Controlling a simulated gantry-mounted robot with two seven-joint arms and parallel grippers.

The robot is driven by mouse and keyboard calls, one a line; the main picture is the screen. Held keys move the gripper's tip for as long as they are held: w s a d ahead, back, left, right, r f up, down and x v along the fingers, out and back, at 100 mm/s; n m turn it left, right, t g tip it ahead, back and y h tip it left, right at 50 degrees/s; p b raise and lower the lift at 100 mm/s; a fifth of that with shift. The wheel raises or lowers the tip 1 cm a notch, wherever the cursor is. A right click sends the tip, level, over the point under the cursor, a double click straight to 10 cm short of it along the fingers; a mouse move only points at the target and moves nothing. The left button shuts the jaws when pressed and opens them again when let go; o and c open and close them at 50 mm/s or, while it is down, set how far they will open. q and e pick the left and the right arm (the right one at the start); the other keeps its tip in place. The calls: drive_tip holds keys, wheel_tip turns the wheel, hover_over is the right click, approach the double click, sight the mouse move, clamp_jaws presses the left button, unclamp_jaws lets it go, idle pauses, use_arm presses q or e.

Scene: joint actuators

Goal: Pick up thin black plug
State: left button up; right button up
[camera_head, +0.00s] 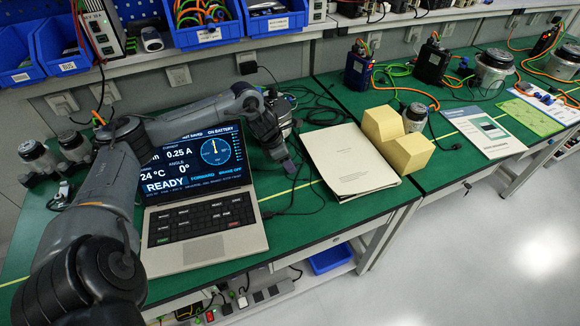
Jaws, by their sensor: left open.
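My left arm comes in from the left, over the laptop (205,225). My left gripper (287,160) hangs over the green bench just right of the laptop screen, pointing down, and is open. A thin black cable (300,187) runs over the bench below and right of the gripper. I cannot clearly make out the thin black plug at this size; the arm and gripper may hide part of it. A dark device (281,112) with cables stands behind the gripper. My right gripper is out of view.
Black cables (318,108) tangle behind. Blue bins (205,25) and a shelf line the back. The bench's front edge is close below.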

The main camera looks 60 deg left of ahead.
use_arm(q)
clamp_jaws()
drive_tip(key=shift+r, duration=0.1)
idle(0.3)
drive_tip(key=shift+r+p, duration=0.3)
drive_tip(key=shift+r, duration=0.25)
wheel_tip(320, 180, up, 4)
drive_tip(key=shift+f+p, duration=0.25)
drive_tip(key=shift+p, duration=0.5)
drive_tip(key=w+d+r+p, duration=0.4)
drive_tip(key=w+d+r, duration=0.1)
drive_tip(key=d, duration=0.5)
drive_tip(key=shift+d+r, duration=0.3)
drive_tip(key=shift+r, duration=0.3)
